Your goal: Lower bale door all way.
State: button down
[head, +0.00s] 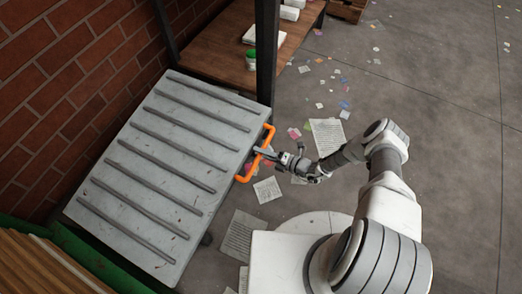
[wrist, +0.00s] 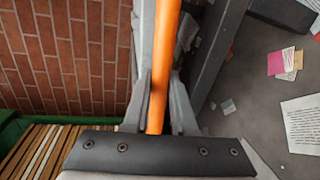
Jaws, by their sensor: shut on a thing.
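The bale door (head: 160,165) is a scuffed grey panel with several raised ribs, at the left of the head view. It looks tilted there; its exact angle is hard to tell. An orange bar handle (head: 268,136) is fixed along its right edge. My gripper (head: 262,152) reaches this handle from the right. In the wrist view the orange handle (wrist: 165,50) runs between the two grey fingers of my gripper (wrist: 159,100), which are closed around it. The door's far edge and hinge are not clear.
A brick wall (head: 60,80) stands behind the door. A dark post (head: 267,50) rises close to the handle, beside a wooden bench (head: 215,45) with a green-topped can (head: 251,60). A green frame (head: 75,245) is lower left. Papers (head: 328,138) litter the open grey floor.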

jog(key=shift+s, duration=0.1)
jog(key=c, duration=0.7)
grip_release()
jog(key=shift+c, duration=0.2)
jog(key=shift+r, duration=0.1)
jog(key=r+p, duration=0.2)
jog(key=r, duration=0.1)
jog(key=r+p, duration=0.1)
jog(key=r, duration=0.1)
jog(key=shift+d, duration=0.4)
jog(key=s+d+r+p, duration=0.1)
jog(key=d+r, duration=0.4)
jog(key=d, duration=0.5)
jog(key=shift+s+d+r+p, duration=0.35)
jog(key=shift+s+r+p, duration=0.05)
jog(key=shift+p, duration=0.5)
jog(key=shift+c, duration=0.2)
